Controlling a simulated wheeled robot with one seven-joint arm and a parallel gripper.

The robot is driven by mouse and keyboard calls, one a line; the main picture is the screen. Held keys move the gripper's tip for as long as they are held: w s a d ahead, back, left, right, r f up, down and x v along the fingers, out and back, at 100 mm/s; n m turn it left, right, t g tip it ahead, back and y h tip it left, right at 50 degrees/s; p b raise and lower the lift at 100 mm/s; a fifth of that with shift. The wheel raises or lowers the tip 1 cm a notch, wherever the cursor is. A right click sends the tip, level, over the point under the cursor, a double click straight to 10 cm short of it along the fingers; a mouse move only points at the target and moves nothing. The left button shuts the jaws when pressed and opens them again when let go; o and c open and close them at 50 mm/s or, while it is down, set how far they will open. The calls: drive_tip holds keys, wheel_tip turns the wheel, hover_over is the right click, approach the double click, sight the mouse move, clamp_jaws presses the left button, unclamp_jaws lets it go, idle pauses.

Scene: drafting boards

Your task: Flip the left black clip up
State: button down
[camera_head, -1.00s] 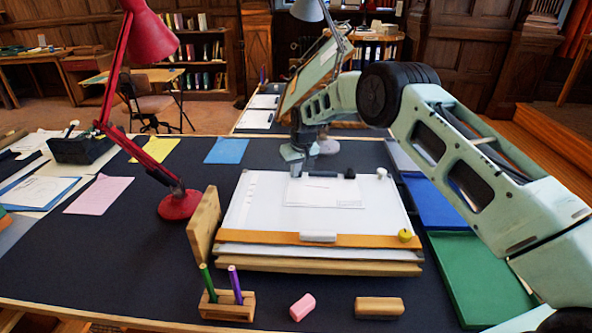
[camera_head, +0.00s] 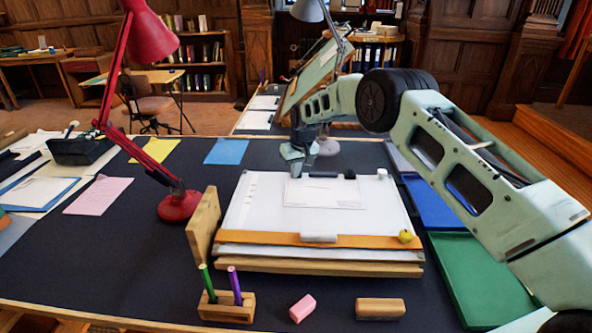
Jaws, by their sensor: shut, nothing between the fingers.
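The drafting board (camera_head: 250,215) lies on the dark table with a white sheet (camera_head: 320,195) flat near its top edge. A low black bar (camera_head: 322,174), which looks like the left black clip, lies along the sheet's top edge. A smaller black piece (camera_head: 350,174) stands at its right end. My gripper (camera_head: 296,170) is just left of the black bar, at the board's top edge, pointing down. It is shut and empty. I cannot tell whether it touches the board or the bar.
A white knob (camera_head: 382,174) stands at the board's top right. A red lamp (camera_head: 180,205) stands left. A pen holder (camera_head: 227,307) and pink eraser (camera_head: 303,308) are in front.

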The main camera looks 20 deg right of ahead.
drive_tip(key=w+d+r+t, duration=0.2)
drive_tip(key=w+t, duration=0.1)
drive_tip(key=w, duration=0.2)
drive_tip(key=shift+w+d, duration=0.15)
drive_tip(key=shift+d, duration=0.25)
drive_tip(key=r+p, duration=0.1)
drive_tip(key=s+r+p, duration=0.1)
drive_tip(key=r, duration=0.1)
drive_tip(key=a+r+p, duration=0.1)
drive_tip(key=r, duration=0.1)
drive_tip(key=shift+s+r, duration=0.15)
drive_tip(key=shift+s, duration=0.15)
